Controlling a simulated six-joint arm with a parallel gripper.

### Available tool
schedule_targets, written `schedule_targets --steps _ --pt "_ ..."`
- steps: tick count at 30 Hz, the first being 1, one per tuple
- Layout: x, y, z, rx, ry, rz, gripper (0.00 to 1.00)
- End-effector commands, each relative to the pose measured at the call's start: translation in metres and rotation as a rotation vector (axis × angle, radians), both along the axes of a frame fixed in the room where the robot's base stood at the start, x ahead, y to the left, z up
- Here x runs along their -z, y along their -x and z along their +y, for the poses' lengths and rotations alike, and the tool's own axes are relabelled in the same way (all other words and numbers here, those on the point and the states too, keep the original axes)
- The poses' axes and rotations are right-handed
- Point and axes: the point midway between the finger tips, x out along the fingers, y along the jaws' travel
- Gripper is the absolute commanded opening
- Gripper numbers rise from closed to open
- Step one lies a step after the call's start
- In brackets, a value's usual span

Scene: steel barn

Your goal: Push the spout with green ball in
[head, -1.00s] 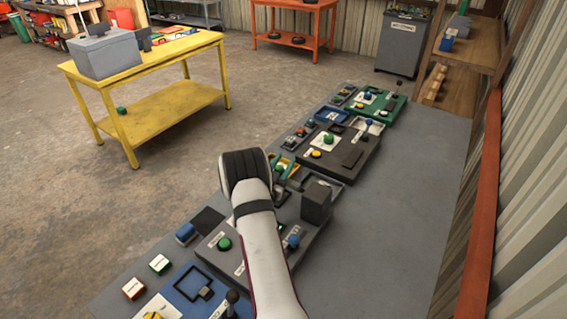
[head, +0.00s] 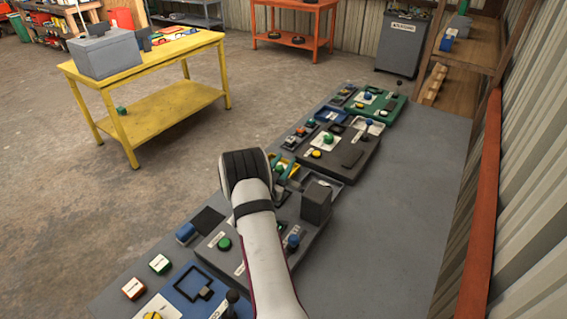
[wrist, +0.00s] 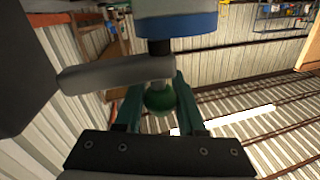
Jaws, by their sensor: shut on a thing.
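In the wrist view a green ball (wrist: 160,97) hangs under the end of a grey, bar-shaped spout (wrist: 115,74). My gripper (wrist: 157,94) has its teal fingers on either side of the ball and is shut on it. The spout runs left toward a dark block (wrist: 22,65). In the head view my teal fingers (head: 283,168) show just past my arm, over the middle of the row of panels. The ball and spout cannot be made out there.
Panels with coloured knobs line the grey table, including a green panel (head: 382,105), a dark panel (head: 350,160) and a blue panel (head: 205,292). A tall grey block (head: 316,203) stands close right of my arm. The table's right side (head: 410,210) is clear.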

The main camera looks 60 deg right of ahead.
Motion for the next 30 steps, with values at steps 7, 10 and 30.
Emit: schedule_targets --steps 7,10,30 --pt "0.0 0.002 0.0 -0.002 0.001 0.002 0.0" --pt "0.0 0.018 0.0 0.002 0.0 0.004 0.0" --pt "0.0 0.034 0.0 0.0 0.0 0.001 0.69"
